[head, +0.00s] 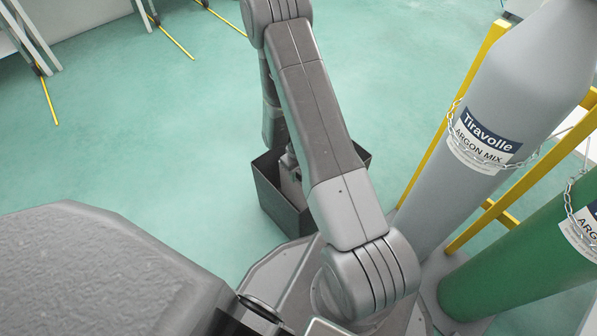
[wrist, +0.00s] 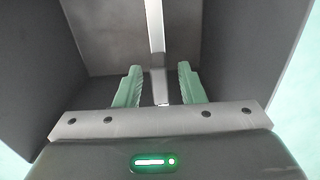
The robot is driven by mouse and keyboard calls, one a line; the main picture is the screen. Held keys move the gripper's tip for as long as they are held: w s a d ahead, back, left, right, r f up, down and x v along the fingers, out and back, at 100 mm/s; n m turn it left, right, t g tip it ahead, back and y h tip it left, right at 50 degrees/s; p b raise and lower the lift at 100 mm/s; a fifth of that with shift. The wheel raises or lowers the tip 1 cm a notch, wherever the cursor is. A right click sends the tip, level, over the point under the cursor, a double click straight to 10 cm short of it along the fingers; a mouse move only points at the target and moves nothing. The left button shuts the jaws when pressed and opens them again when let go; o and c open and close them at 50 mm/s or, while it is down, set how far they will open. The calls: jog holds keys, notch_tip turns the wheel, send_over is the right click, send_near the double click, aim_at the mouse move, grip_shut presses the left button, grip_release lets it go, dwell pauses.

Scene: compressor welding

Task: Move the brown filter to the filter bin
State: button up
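No brown filter can be made out in either view. A dark grey open-topped bin (head: 283,212) stands on the floor in the head view, partly hidden by my arm. I cannot tell from any label whether it is the filter bin. My gripper (wrist: 158,84) reaches down into the bin, whose grey inner walls (wrist: 260,45) surround it in the wrist view. Its two fingers are apart, tinted green. A narrow pale upright strip (wrist: 155,28) shows between and beyond the fingers; I cannot tell what it is, and neither finger touches it visibly.
A grey gas cylinder (head: 480,110) and a green one (head: 520,255) stand chained in a yellow frame (head: 447,140) at the right. Open green floor (head: 180,120) lies to the left of the bin. Yellow floor lines (head: 48,100) run at the upper left.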

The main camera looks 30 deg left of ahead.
notch_tip(320, 180, up, 12)
jog(key=p, duration=0.4)
